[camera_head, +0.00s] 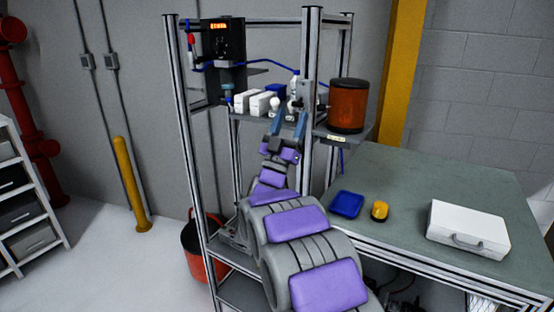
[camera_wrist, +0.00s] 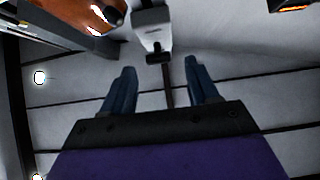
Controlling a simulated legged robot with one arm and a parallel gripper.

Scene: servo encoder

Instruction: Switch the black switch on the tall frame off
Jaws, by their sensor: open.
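The tall frame (camera_head: 187,130) of metal posts stands left of the table. In the wrist view, a light grey box (camera_wrist: 152,32) lies ahead of my gripper, with a small black part (camera_wrist: 158,58) at its lower end that looks like the switch. I cannot tell its on or off position. My gripper (camera_head: 288,118) is at the frame's shelf height, close to the front right post. In the wrist view, my gripper (camera_wrist: 160,67) is open, with the black part seen between the fingertips and nothing held. In the head view, I cannot make out the switch clearly.
An orange-brown cylinder (camera_head: 346,108) stands right of the post. White boxes (camera_head: 258,103) and a black unit with an orange display (camera_head: 222,42) are on the frame. The table (camera_head: 440,185) holds a blue tray (camera_head: 346,205), a yellow object (camera_head: 379,211) and a white case (camera_head: 468,228).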

